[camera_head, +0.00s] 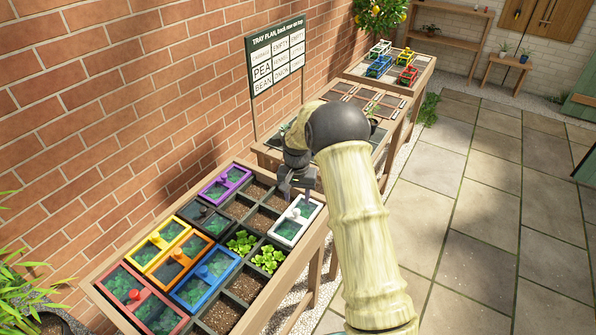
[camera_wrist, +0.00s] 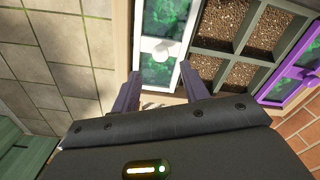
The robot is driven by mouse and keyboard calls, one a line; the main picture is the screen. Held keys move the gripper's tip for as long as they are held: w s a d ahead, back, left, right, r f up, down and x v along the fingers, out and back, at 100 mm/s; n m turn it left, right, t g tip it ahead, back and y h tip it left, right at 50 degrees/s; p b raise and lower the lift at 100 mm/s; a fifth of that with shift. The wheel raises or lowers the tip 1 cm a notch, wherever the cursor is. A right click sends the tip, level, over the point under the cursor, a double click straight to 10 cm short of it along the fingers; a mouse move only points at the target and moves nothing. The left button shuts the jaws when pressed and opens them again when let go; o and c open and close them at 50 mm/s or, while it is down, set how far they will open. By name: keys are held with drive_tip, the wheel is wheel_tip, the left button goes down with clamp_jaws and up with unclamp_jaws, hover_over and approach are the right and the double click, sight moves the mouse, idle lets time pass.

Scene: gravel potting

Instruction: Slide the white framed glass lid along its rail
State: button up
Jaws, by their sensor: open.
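The white framed glass lid (camera_head: 289,230) covers a cell at the right front of the planter, over green plants. It also shows in the wrist view (camera_wrist: 164,20), with a round white knob (camera_wrist: 161,53) on its crossbar. My gripper (camera_head: 297,192) is over the lid's far end, fingers pointing down. In the wrist view, my gripper (camera_wrist: 158,71) is open and empty, one finger to each side of the lid's near end, with the knob just ahead of the fingertips. Whether a finger touches the frame cannot be told.
Purple (camera_head: 224,185), yellow (camera_head: 160,245), orange (camera_head: 180,257), blue (camera_head: 206,277) and red (camera_head: 142,299) lids lie on the same planter. Open soil cells (camera_head: 262,219) adjoin the white lid. A tray plan sign (camera_head: 276,62) and brick wall stand behind.

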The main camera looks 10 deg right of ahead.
sight(298, 210)
wheel_tip(298, 210, up, 12)
drive_tip(key=b, duration=0.1)
drive_tip(key=shift+d, duration=0.1)
idle(0.4)
drive_tip(key=s+d+r+n+t+p, duration=0.1)
drive_tip(key=s+n, duration=0.1)
drive_tip(key=s, duration=1.2)
drive_tip(key=s+d+r+n+t+p, duration=0.1)
drive_tip(key=s+d+n, duration=0.1)
drive_tip(key=s, duration=1.2)
drive_tip(key=shift+s+t, duration=0.25)
drive_tip(key=shift+t, duration=0.05)
drive_tip(key=shift+c, duration=1)
drive_tip(key=shift+w, duration=0.1)
